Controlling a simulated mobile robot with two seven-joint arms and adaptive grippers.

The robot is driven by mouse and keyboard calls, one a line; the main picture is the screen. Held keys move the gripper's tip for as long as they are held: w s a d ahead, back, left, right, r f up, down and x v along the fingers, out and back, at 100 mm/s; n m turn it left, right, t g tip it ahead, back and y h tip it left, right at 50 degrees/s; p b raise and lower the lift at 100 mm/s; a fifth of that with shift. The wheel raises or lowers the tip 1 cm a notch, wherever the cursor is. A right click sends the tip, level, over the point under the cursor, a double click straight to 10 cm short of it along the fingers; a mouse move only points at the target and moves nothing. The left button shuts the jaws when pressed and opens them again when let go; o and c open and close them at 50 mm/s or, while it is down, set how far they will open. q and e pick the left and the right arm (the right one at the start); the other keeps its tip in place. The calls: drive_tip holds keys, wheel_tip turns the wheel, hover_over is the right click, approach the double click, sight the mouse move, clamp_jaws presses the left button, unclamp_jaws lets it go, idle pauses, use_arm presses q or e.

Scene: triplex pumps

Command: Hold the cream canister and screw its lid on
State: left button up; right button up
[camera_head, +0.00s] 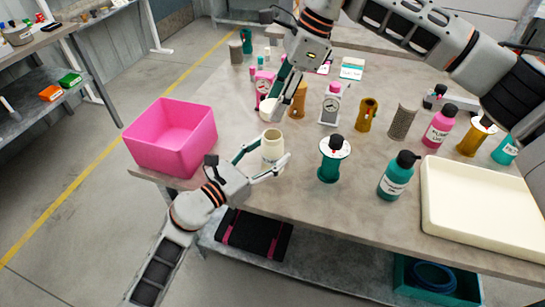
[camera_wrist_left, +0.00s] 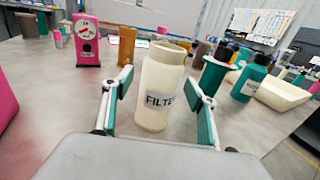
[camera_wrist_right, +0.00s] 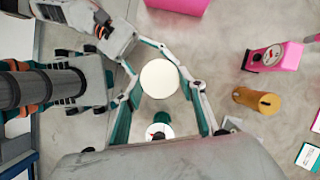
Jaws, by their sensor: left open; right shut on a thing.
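The cream canister (camera_head: 272,152) stands upright near the table's front left edge, its top uncovered. In the left wrist view the canister (camera_wrist_left: 158,92) shows a FILTER label. My left gripper (camera_head: 264,163) is open, with a finger on each side of the canister; gaps show in the left wrist view. My right gripper (camera_head: 272,104) is shut on the cream lid (camera_head: 267,110) and holds it above the canister, apart from it. In the right wrist view the lid (camera_wrist_right: 159,78) is a round disc between the fingers and hides the canister's top.
A pink bin (camera_head: 170,138) stands left of the canister. A teal spool-shaped part (camera_head: 330,168) and a teal bottle (camera_head: 396,178) stand to its right. An ochre cylinder (camera_head: 299,98) and a pink gauge (camera_head: 330,103) stand behind. A cream tray (camera_head: 480,205) lies far right.

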use_arm(q)
clamp_jaws()
use_arm(e)
drive_tip(key=shift+f, duration=2.45)
drive_tip(key=shift+f, duration=0.9)
drive_tip(key=shift+f, duration=0.6)
